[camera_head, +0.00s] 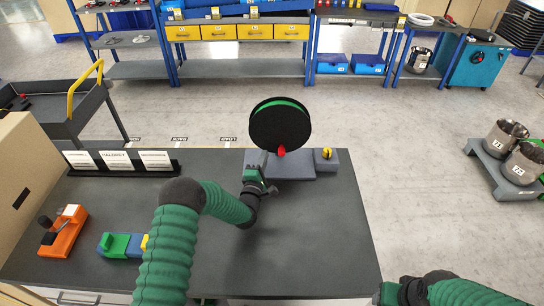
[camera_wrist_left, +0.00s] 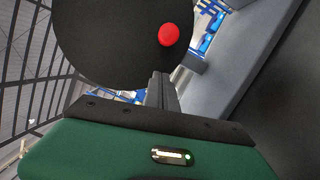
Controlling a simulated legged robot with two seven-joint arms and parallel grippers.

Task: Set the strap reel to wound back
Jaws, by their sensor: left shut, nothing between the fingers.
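The strap reel (camera_head: 280,124) is an upright black disc with a green band around its rim, at the far edge of the table. A red knob (camera_head: 281,152) sits low on its face; the knob also shows in the left wrist view (camera_wrist_left: 169,34). The reel stands on a grey base (camera_head: 295,168) with a small yellow-and-black part (camera_head: 327,154) on its right end. My left gripper (camera_head: 259,160) is shut and empty at the base's left end, just left of and below the knob. In the left wrist view its fingers (camera_wrist_left: 161,90) appear just below the disc. My right gripper (camera_head: 400,291) is at the bottom right, partly cut off; its fingers are unclear.
White cards (camera_head: 116,160) stand in a black holder at the table's back left. An orange device (camera_head: 63,230) and a green-blue-yellow block (camera_head: 124,245) lie at the left. The dark table (camera_head: 310,240) is bare at centre right. A cart (camera_head: 62,112) stands beyond the table's left.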

